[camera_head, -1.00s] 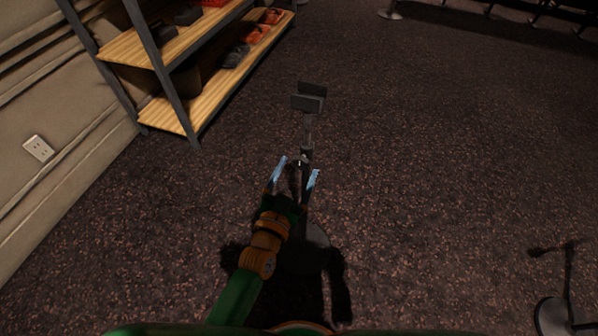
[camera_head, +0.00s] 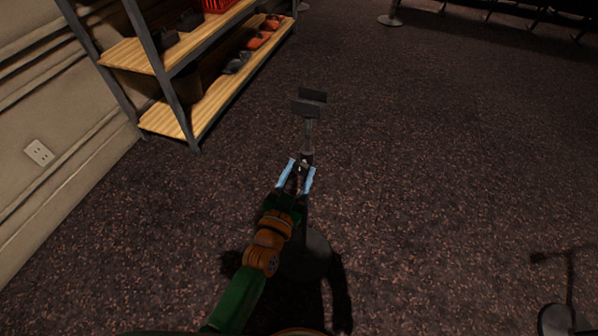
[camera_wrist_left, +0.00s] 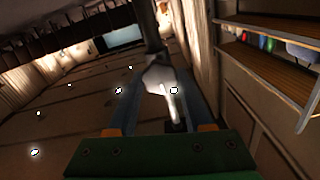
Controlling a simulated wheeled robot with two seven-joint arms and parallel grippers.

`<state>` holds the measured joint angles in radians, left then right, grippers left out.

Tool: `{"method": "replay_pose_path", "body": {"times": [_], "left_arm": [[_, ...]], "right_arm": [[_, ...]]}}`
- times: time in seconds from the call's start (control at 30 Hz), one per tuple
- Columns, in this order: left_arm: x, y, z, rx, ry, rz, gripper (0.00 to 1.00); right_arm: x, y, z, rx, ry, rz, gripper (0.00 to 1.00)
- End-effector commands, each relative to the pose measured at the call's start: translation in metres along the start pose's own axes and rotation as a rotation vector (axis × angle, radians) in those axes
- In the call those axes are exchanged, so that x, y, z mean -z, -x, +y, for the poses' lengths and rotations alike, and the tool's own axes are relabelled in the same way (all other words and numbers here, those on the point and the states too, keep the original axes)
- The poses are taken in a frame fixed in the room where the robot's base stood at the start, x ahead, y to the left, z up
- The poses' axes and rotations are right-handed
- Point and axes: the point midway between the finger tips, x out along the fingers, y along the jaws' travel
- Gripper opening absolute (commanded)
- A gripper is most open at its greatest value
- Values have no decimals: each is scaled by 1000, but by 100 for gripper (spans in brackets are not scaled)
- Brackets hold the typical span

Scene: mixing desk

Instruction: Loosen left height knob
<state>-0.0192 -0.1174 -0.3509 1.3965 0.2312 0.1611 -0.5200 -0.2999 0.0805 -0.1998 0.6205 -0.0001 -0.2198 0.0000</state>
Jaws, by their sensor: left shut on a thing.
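A dark stand rises from the carpet in the head view, with a flat two-plate bracket (camera_head: 310,102) on top, a thin pole (camera_head: 309,135) and a round base (camera_head: 310,257). The height knob (camera_head: 301,168) is a small part at the collar partway down the pole. My left gripper (camera_head: 302,169) has its blue fingers closed in around it and is shut on it. In the left wrist view, the pale collar and knob (camera_wrist_left: 160,80) sit between the fingers, below the dark pole (camera_wrist_left: 149,28). The fingers partly hide the knob. My right gripper is not in view.
A metal shelf with wooden boards (camera_head: 180,112) holding shoes stands at upper left against the wall. Another dark stand (camera_head: 568,275) is at the lower right edge. The carpet between them is clear.

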Motion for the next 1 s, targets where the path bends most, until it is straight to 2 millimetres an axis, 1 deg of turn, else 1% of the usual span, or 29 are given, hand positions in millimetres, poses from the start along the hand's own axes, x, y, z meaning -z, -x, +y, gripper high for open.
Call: {"method": "replay_pose_path", "body": {"times": [0.27,1.0], "left_arm": [[0,0,0,-1,189,-1,0],[-2,0,0,0,893,-2,0]], "right_arm": [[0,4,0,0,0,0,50],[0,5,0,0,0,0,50]]}}
